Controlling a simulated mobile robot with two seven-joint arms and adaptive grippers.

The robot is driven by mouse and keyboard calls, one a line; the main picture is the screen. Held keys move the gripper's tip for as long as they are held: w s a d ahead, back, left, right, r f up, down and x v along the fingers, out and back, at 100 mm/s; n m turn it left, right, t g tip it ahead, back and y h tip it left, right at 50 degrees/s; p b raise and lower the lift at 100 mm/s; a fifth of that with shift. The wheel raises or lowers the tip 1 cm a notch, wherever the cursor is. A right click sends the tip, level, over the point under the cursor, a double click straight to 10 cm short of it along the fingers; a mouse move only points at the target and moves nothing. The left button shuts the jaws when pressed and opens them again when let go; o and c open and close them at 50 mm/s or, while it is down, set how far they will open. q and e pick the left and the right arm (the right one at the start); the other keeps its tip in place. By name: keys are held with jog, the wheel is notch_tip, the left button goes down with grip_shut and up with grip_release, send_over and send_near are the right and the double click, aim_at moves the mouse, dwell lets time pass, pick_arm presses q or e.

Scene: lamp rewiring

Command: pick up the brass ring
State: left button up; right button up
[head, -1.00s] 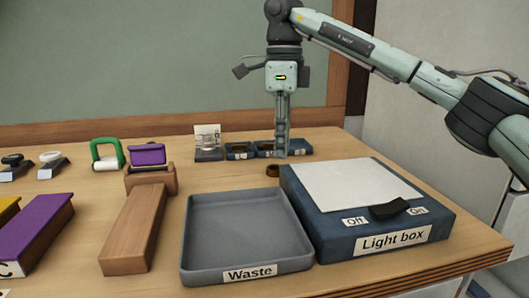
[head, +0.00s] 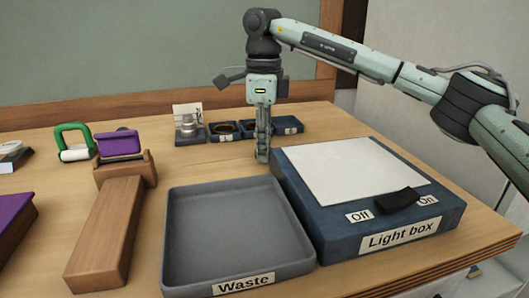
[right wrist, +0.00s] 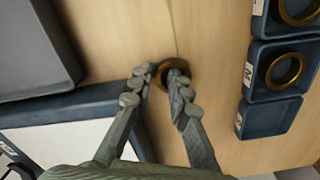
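The brass ring (right wrist: 163,82) lies flat on the wooden table in the right wrist view, close to the light box (right wrist: 75,110). My right gripper (right wrist: 162,73) points down at it, its fingertips slightly apart. The left finger is beside the ring's left edge; the right finger overlaps the ring, and I cannot tell whether it touches. In the head view my right gripper (head: 263,157) stands at the back left corner of the light box (head: 375,240), and the ring is hidden there. My left gripper is not in view.
Small blue trays (head: 289,126) stand behind the gripper; two hold larger rings (right wrist: 284,70) and one (right wrist: 268,119) is empty. The grey waste tray (head: 240,262) is empty in front.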

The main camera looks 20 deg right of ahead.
grip_shut()
dwell(0.3)
